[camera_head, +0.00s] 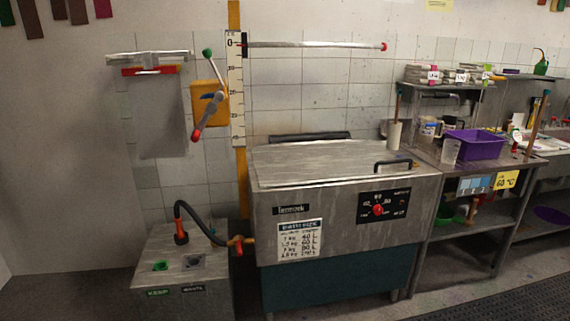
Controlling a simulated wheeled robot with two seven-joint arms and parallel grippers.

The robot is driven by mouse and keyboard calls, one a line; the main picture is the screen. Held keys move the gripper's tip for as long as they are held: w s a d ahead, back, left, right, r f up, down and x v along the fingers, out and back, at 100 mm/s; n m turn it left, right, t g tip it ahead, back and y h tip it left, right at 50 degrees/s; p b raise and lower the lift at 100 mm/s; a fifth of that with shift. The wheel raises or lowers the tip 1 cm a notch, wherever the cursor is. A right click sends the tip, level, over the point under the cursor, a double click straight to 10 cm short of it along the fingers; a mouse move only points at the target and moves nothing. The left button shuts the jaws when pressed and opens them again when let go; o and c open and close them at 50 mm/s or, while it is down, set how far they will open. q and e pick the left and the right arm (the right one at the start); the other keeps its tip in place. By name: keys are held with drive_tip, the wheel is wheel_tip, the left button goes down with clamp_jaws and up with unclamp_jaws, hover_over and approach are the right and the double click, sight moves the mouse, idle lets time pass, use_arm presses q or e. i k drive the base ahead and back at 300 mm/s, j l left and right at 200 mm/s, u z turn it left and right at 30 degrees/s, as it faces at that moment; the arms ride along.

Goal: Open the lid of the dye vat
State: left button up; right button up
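The dye vat (345,242) is a large steel tank with a dark teal lower front, standing in the middle of the head view. Its flat steel lid (320,164) lies shut on top. A black handle (393,164) sits on the lid near its right end. The vat's front carries a white bath size chart (300,240) and a black panel with a red knob (378,210). Neither of my grippers shows in this view.
A low steel box (180,275) with a black hose stands left of the vat. A crank with a green and a red end hangs on the wall above. A steel bench (480,165) with a purple tub (474,143) adjoins on the right. The floor in front shows a dark mat (520,300).

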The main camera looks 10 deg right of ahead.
sight(306, 158)
drive_tip(key=i+l+u, duration=0.2)
drive_tip(key=i+l, duration=1.05)
